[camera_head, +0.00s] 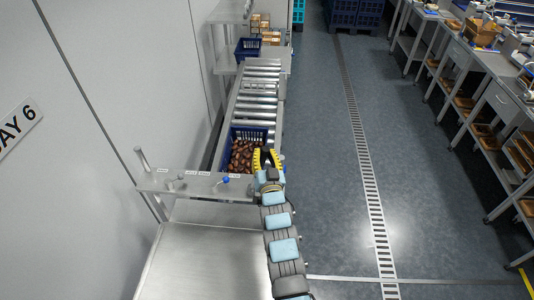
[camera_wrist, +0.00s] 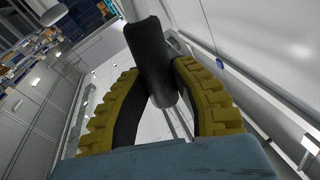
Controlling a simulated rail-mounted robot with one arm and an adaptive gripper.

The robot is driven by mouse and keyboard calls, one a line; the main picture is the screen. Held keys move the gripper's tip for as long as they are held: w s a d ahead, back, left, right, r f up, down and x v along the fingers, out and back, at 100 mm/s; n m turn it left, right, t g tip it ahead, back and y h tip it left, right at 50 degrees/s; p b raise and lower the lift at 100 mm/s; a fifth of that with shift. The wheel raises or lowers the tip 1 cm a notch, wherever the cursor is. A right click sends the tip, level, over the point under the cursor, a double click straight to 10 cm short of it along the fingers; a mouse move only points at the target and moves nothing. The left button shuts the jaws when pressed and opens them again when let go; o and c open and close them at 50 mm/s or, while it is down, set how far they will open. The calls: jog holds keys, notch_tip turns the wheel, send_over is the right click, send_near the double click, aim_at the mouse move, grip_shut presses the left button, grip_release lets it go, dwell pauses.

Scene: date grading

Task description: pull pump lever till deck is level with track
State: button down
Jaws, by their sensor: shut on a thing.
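My gripper (camera_head: 267,158), with yellow ribbed fingers, is beside the right edge of the roller track (camera_head: 258,98), near a blue crate. In the wrist view its fingers close around the dark grip of the pump lever (camera_wrist: 152,48), whose pale rod runs up out of the picture. The lever is mostly hidden in the head view. A flat steel surface (camera_head: 205,245) lies in front of the track and may be the deck. I cannot tell its height against the track.
The blue crate (camera_head: 262,134) of brown dates stands at the track's near end. A labelled steel ledge (camera_head: 180,184) with a blue knob (camera_head: 226,180) crosses in front. Another blue crate (camera_head: 248,48) is at the far end. The floor (camera_head: 325,180) to the right is clear up to the benches.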

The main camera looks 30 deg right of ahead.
jog(key=shift+f, duration=0.1)
jog(key=a, duration=0.1)
jog(key=w+n, duration=0.1)
jog(key=a, duration=0.1)
jog(key=shift+w+a+r+n+g, duration=0.25)
jog(key=shift+w+a+n+g, duration=0.05)
jog(key=shift+w+a+n, duration=0.1)
jog(key=shift+w+a+n+y, duration=0.25)
jog(key=shift+a+n+y, duration=0.05)
jog(key=shift+a+n, duration=0.1)
jog(key=shift+w+a+n, duration=0.6)
jog(key=shift+a, duration=0.35)
jog(key=c, duration=0.9)
grip_release()
jog(key=shift+s+r, duration=0.1)
